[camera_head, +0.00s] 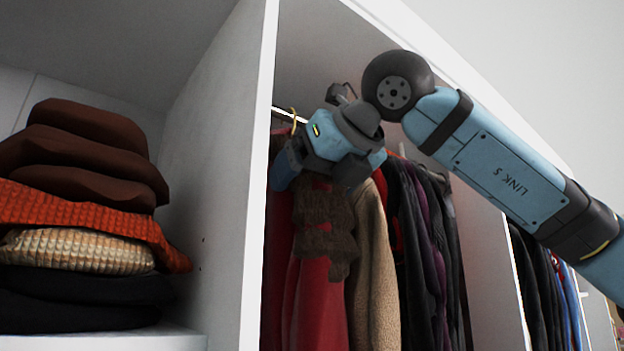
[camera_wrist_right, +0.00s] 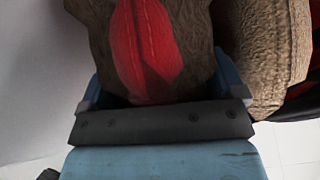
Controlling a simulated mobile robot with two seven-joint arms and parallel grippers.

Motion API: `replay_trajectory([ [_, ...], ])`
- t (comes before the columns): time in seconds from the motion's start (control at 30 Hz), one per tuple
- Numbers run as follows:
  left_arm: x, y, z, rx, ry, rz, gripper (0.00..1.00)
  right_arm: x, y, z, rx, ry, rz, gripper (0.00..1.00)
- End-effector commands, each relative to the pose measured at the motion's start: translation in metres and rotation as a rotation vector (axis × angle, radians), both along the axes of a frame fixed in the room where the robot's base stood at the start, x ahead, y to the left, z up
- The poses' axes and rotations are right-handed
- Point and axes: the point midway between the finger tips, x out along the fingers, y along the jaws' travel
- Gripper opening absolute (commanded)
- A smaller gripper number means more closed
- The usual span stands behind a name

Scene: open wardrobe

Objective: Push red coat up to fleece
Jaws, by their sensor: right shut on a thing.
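The red coat (camera_head: 315,305) with brown furry trim (camera_head: 325,225) hangs from the rail at the left of the open wardrobe section. The tan fleece (camera_head: 372,275) hangs just to its right. No clear gap shows between them in the head view, but I cannot tell whether they touch. My right gripper (camera_head: 290,168) is shut on the upper part of the red coat; its fingertips are partly hidden. In the right wrist view, the coat (camera_wrist_right: 148,45) lies between the blue fingers (camera_wrist_right: 160,88), with the fleece (camera_wrist_right: 265,55) close beside the right finger. My left gripper is out of view.
A white upright panel (camera_head: 225,160) stands close to the left of the coat. Shelves beyond it hold a stack of folded clothes (camera_head: 80,215). Dark and purple garments (camera_head: 430,250) hang close together to the right of the fleece. More clothes hang beyond another divider (camera_head: 492,260).

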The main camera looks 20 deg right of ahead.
Motion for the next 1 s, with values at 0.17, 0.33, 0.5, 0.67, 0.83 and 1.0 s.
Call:
replay_trajectory([
  [0.17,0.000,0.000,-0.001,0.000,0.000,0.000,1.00,-0.001,0.003,0.000,-0.001,0.000,0.000,0.30],
  [0.33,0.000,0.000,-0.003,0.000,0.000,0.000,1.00,-0.003,0.008,0.000,-0.002,-0.001,0.001,0.30],
  [0.5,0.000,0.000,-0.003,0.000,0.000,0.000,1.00,-0.004,0.011,0.000,-0.002,-0.001,0.001,1.00],
  [0.67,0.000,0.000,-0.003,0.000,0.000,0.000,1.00,-0.004,0.011,0.000,-0.001,0.000,0.000,1.00],
  [0.83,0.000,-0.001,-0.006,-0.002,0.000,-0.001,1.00,-0.009,0.009,0.002,0.001,-0.002,0.000,1.00],
  [1.0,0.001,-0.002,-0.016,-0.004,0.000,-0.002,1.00,-0.034,0.001,0.011,0.002,-0.004,0.001,1.00],
])
